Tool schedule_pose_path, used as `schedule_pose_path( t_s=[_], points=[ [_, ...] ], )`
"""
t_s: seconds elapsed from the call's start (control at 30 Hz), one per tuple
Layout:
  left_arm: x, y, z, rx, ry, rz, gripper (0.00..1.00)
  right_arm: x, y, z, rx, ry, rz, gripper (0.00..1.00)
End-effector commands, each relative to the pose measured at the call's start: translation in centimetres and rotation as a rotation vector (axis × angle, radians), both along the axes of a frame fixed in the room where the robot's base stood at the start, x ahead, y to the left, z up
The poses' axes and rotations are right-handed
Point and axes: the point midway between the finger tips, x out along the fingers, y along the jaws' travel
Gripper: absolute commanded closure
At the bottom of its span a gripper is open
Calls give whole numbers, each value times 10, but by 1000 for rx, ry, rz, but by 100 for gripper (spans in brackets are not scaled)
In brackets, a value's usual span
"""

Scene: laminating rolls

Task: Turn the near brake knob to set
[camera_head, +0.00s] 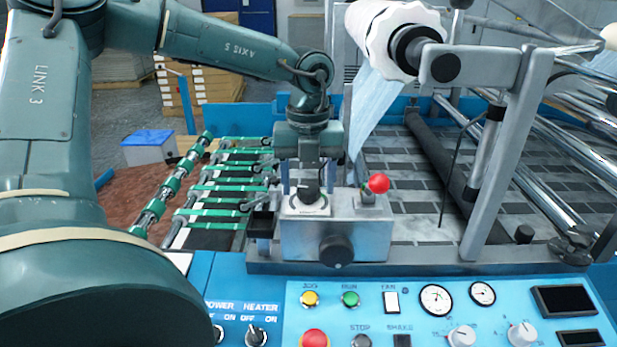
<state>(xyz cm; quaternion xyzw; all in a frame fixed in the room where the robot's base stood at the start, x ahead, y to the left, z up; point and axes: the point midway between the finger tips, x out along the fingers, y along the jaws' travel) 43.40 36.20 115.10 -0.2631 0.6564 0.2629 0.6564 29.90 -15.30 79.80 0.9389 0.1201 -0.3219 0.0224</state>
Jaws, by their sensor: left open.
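A black knob (310,193) stands on a round white dial (304,206) on top of the grey metal box (292,237) at the near side of the machine. My left gripper (308,180) points straight down directly over this knob. Its jaws are open, with the knob below or between the fingertips; contact cannot be made out. The dial marks are too small to read. A larger black round knob (337,250) sits on the box's front face. My right gripper is not in view.
A red ball-topped lever (378,184) rises from the box close to the right of my gripper. A film roll (385,35) hangs above on a metal bracket (508,130). The blue control panel (430,325) lies in front, and green belts (225,188) run at the left.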

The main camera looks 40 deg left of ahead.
Motion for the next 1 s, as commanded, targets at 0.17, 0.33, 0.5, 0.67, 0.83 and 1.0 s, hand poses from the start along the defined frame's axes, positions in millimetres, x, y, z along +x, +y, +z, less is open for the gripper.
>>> schedule_pose_path(
  t_s=[0.17, 0.33, 0.5, 0.67, 0.83, 1.0],
  points=[
    [0, 0, 0, 0, 0, 0, 42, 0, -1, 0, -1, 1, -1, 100],
    [0, 0, 0, 0, 0, 0, 56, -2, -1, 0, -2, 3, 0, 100],
    [0, 0, 1, 0, 0, 0, 70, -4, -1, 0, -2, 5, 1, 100],
    [0, 0, 1, 0, 0, 0, 83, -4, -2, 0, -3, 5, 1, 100],
    [0, 0, 0, 1, -1, -5, 85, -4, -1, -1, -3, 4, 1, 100],
    [1, 0, -1, 0, -1, -43, 85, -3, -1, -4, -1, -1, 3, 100]
  ],
)
